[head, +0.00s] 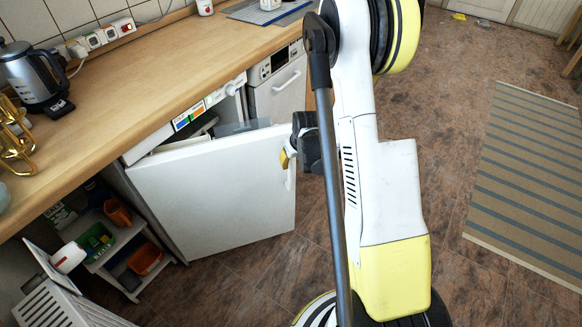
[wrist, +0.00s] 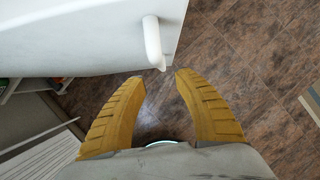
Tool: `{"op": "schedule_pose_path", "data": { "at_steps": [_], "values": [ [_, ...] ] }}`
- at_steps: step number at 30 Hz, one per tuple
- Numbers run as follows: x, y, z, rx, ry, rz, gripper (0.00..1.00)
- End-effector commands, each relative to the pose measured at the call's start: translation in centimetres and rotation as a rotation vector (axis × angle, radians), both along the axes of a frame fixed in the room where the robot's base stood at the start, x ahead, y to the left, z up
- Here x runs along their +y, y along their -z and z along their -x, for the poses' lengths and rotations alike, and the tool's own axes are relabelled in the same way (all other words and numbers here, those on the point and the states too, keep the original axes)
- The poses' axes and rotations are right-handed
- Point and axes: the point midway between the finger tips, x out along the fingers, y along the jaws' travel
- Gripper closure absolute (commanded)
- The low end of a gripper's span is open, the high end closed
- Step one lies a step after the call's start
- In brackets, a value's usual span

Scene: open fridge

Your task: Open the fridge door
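The white fridge door (head: 215,190) stands ajar under the worktop, swung out from the cabinet, with a gap along its top. Its white handle (head: 290,174) is near the door's right edge. My gripper (head: 287,158) is beside the handle; my arm hides part of it. In the wrist view the two yellow fingers of my gripper (wrist: 163,75) are apart with bare floor between them. The handle (wrist: 153,42) lies just ahead of the fingertips, its end near the gap. I cannot tell whether a finger touches it. The door (wrist: 80,35) fills the upper left.
The wooden worktop (head: 150,75) runs above the door and holds a kettle (head: 35,80). A shelf with several coloured containers (head: 115,213) stands left of the door. A dishwasher-like appliance (head: 278,85) is behind it. A striped rug (head: 525,180) lies right on open floor.

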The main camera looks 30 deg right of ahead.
Motion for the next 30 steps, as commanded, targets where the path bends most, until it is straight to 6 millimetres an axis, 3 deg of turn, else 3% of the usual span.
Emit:
{"op": "schedule_pose_path", "data": {
  "at_steps": [6, 17, 20, 21, 25, 30],
  "values": [
    [0.2, -2.5, 1.0, 0.000, 0.000, 0.000, 0.62],
    [0.3, -2.9, 1.1, 0.000, 0.000, 0.000, 0.64],
    [0.5, -3.3, 1.1, 0.000, -0.025, 0.010, 0.94],
    [0.8, -3.9, 1.2, 0.001, -0.060, 0.024, 1.00],
    [3.0, -7.7, 1.5, 0.004, -0.315, 0.130, 1.00],
    [7.6, -14.7, 3.4, 0.012, -0.869, 0.380, 1.00]
  ]
}}
